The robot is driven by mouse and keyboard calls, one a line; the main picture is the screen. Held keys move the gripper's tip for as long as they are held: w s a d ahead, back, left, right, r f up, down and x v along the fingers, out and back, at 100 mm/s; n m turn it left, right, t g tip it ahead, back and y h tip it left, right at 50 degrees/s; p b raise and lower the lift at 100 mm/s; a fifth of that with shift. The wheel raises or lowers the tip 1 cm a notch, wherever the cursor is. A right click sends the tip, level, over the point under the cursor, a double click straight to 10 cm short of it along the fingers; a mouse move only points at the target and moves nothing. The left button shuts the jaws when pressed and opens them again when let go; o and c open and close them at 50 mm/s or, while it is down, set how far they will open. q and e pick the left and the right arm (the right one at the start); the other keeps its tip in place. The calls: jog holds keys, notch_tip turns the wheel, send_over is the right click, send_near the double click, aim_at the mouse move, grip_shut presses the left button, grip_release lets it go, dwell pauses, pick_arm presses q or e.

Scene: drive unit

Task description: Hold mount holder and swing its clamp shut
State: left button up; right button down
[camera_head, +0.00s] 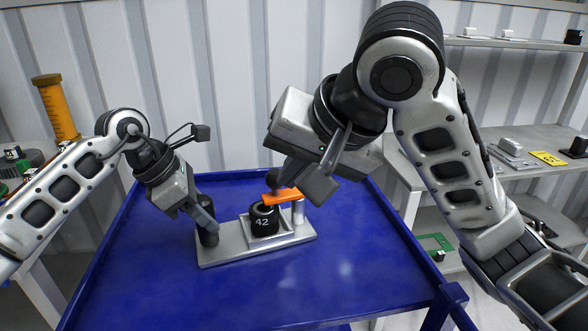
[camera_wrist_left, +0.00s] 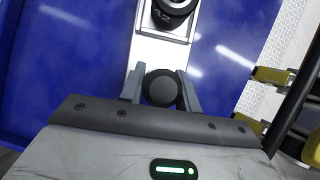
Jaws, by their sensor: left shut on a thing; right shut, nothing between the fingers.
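The mount holder (camera_head: 240,258) is a grey plate on the blue table, with a black knob (camera_head: 207,237) at its left end. My left gripper (camera_head: 205,222) is shut on this knob. In the left wrist view, its fingers (camera_wrist_left: 160,95) flank the round black knob (camera_wrist_left: 161,88). A black cylinder marked 42 (camera_head: 263,222) sits in the holder's square seat. The orange clamp (camera_head: 288,195) reaches from the silver post (camera_head: 298,212) over the back of the cylinder. My right gripper (camera_head: 275,186) is shut and empty at the clamp's left end; contact is unclear.
The blue table (camera_head: 330,280) is clear around the holder. Shelves (camera_head: 520,190) with small parts stand at the right. A yellow cylinder (camera_head: 57,105) stands at the left behind my left arm. A corrugated wall closes the back.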

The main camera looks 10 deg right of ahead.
pick_arm(q)
jog(key=o, duration=1.1)
jog(key=v, duration=1.2)
jog(key=shift+a, duration=0.1)
